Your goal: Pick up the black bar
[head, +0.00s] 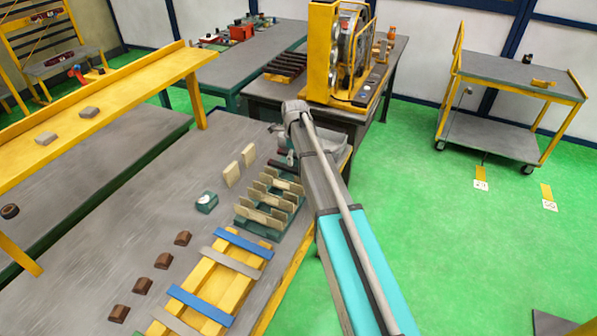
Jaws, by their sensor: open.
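A dark bar (284,166) lies at the far right end of the near grey workbench (150,190), just behind a green rack. My arm reaches over the bench's right side. My gripper (283,157) points down at this bar, open, and looks close to it. The arm hides part of that area, and I cannot tell whether the fingers touch the bar. Several other dark bars (287,63) lie side by side on the back table, left of a yellow machine.
The green rack (262,230) holds upright beige plates. A yellow frame (238,285) with blue and grey strips, brown blocks (142,286) and a teal device (207,202) are nearby. The yellow machine (319,50) stands behind.

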